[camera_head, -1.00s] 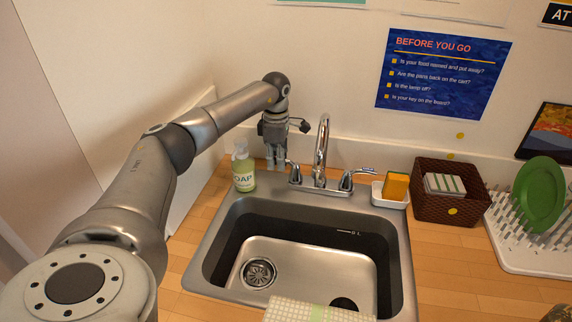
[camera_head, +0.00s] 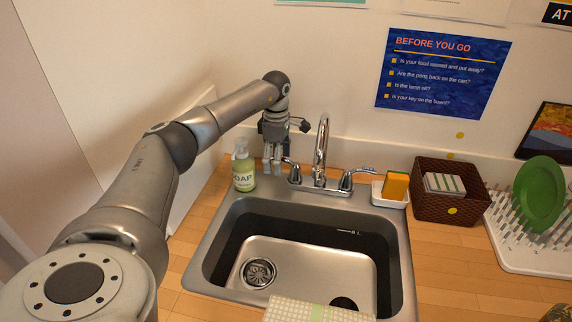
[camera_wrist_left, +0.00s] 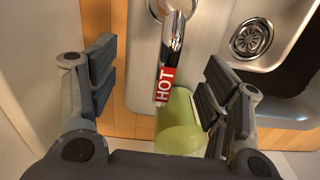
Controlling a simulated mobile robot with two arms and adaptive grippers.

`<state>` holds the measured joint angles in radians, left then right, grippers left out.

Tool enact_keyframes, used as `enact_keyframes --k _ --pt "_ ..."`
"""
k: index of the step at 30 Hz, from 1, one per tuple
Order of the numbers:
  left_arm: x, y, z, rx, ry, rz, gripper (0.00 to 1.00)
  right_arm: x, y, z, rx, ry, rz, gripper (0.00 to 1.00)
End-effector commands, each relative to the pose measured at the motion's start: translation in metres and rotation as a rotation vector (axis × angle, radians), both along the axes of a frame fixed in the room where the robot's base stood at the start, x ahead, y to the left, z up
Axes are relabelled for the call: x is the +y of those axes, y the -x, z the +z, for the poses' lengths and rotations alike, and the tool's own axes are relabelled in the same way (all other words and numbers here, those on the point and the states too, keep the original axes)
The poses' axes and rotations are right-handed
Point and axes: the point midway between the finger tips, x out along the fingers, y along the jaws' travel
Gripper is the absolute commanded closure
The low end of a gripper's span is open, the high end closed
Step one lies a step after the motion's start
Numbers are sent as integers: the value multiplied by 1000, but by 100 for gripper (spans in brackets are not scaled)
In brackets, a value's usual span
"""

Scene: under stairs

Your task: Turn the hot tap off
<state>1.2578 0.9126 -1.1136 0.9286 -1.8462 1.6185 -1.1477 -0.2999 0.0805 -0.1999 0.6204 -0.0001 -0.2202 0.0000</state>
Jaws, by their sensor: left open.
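The faucet (camera_head: 321,150) stands at the back rim of the sink, with a lever handle on each side. The hot tap handle (camera_head: 292,168) is the left one. In the left wrist view the hot tap lever (camera_wrist_left: 168,60) is chrome with a red HOT label, and it lies between my open fingers, apart from both. Whether water runs cannot be told. My right gripper is not in view.
The green soap bottle (camera_head: 243,170) stands close to my left gripper; in the wrist view it is by the right finger. The sink (camera_head: 205,262) is in front. A sponge (camera_head: 396,185), a dark basket (camera_head: 437,206) and a dish rack (camera_head: 506,243) stand to the right.

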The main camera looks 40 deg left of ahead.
Motion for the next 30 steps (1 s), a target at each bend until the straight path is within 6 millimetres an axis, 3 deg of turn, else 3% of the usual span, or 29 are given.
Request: enact_keyframes --k 7,22,30 --pt "0 0 10 0 0 0 29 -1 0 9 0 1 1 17" --pt "0 0 69 1 0 0 29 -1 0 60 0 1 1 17" --pt "0 0 70 1 0 0 29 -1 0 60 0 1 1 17"
